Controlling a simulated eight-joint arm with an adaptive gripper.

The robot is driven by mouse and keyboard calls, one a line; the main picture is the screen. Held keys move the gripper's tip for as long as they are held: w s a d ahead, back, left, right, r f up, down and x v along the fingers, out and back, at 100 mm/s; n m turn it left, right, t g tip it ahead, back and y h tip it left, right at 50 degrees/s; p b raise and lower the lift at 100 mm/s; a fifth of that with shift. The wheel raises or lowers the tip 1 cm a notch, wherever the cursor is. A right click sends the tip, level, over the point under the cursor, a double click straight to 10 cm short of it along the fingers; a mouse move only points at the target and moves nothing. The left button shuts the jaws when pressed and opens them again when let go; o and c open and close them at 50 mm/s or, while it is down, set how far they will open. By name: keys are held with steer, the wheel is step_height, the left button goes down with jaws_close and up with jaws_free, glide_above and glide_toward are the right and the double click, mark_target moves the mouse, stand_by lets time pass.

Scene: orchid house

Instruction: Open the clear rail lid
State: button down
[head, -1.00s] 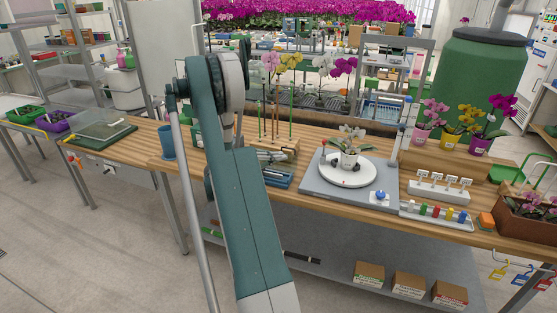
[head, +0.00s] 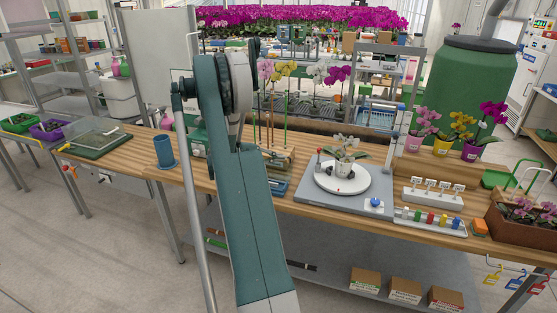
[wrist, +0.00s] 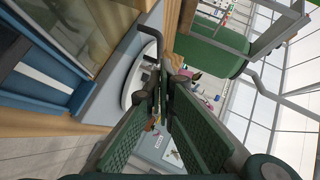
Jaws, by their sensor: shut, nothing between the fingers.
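A low green tray under a clear cover (head: 92,134) sits at the left end of the bench in the head view. It may be the clear rail lid; I cannot make out any rails. The cover looks closed over the tray. My gripper (wrist: 161,92) shows in the wrist view with its fingers together and nothing between them. It is beside the white turntable (wrist: 134,82), well away from the green tray. In the head view my arm hides my gripper.
A blue cup (head: 164,151) stands between the green tray and my arm. A potted white orchid (head: 345,160) stands on the turntable. A white label rack (head: 434,192) and pink, yellow and purple orchids (head: 456,138) are at right. Bare bench lies just right of the green tray.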

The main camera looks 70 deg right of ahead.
steer(key=shift+a+r, duration=0.1)
steer(key=shift+a, duration=0.05)
stand_by(0.3)
steer(key=w+a+r+p, duration=0.2)
steer(key=w+a+r, duration=0.4)
steer(key=w+a, duration=0.1)
steer(key=shift+a+r, duration=0.25)
steer(key=shift+a, duration=0.6)
stand_by(0.4)
